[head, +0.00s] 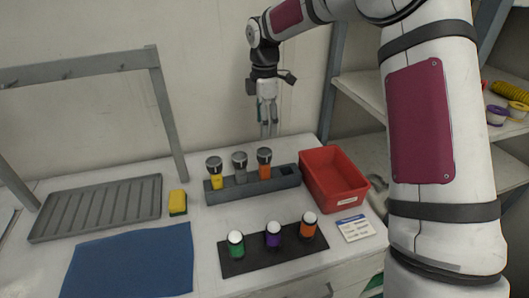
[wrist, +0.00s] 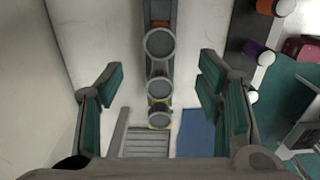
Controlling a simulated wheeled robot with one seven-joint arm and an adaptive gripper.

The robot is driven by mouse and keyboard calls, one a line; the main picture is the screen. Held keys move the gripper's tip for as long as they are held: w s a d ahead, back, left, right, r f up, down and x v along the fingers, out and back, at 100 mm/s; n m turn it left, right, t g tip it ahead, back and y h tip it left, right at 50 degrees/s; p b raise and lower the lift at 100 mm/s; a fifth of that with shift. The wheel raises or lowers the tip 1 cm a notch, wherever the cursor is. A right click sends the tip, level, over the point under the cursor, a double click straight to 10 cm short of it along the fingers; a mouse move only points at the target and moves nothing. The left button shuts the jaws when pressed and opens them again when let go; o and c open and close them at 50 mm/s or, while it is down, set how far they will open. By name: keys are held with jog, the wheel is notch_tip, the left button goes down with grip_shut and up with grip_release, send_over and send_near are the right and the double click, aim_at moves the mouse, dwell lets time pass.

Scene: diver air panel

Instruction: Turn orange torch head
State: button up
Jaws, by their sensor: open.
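In the wrist view three round heads line up between my spread fingers (wrist: 160,92); the nearest and largest (wrist: 160,43) appears to be the orange torch's head.
A red bin (head: 334,181) stands right of the rack. A black mat (head: 272,256) in front holds green, purple and orange white-topped items. A shelf unit (head: 360,95) stands right.

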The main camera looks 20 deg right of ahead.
aim_at(264, 151)
notch_tip(264, 151, down, 11)
jog(key=shift+f+p, duration=0.15)
jog(key=shift+p, duration=0.8)
jog(key=c, duration=1.2)
